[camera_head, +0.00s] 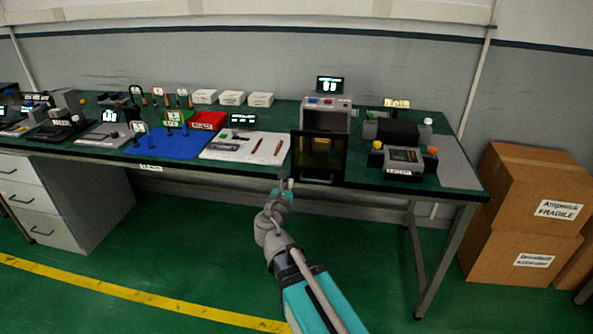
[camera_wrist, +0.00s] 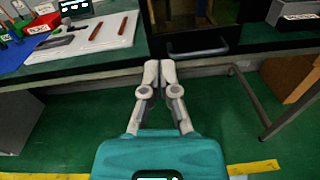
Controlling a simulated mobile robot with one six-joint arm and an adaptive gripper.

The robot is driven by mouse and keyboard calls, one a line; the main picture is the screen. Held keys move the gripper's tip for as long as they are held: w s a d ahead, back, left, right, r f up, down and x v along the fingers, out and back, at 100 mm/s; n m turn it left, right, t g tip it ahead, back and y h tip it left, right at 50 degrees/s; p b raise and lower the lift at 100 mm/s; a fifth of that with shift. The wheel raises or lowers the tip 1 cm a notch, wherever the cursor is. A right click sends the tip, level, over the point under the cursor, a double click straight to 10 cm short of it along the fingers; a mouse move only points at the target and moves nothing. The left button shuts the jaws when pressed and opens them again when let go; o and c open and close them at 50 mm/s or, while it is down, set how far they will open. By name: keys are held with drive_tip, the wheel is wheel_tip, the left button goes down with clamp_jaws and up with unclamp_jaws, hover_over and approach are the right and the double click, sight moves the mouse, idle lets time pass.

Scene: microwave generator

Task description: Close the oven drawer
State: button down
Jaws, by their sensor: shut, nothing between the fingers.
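The oven (camera_head: 327,104) is a grey box with coloured buttons and a small display on top, standing at the table's front right of centre. Its drawer has a dark front with an amber window (camera_head: 318,153), which stands forward of the body near the table's front edge, so the drawer looks pulled out. The drawer front also shows in the wrist view (camera_wrist: 220,33), with a dark handle (camera_wrist: 198,52) along its lower edge. My gripper (camera_head: 288,182) is shut and empty, low and left of the drawer front. In the wrist view its fingertips (camera_wrist: 160,66) meet just left of the handle; contact is unclear.
A white board with tools (camera_head: 245,148) lies left of the oven, and a blue mat (camera_head: 180,145) lies beyond it. A grey device (camera_head: 403,158) stands to the right. Cardboard boxes (camera_head: 525,210) stand on the floor at the right. The floor before the table is clear.

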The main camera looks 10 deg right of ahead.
sight(295, 155)
drive_tip(key=shift+a+n, duration=0.5)
drive_tip(key=shift+n, duration=0.1)
drive_tip(key=shift+w, duration=0.2)
drive_tip(key=x, duration=1.3)
drive_tip(key=shift+w+a, duration=0.1)
drive_tip(key=shift+w, duration=0.3)
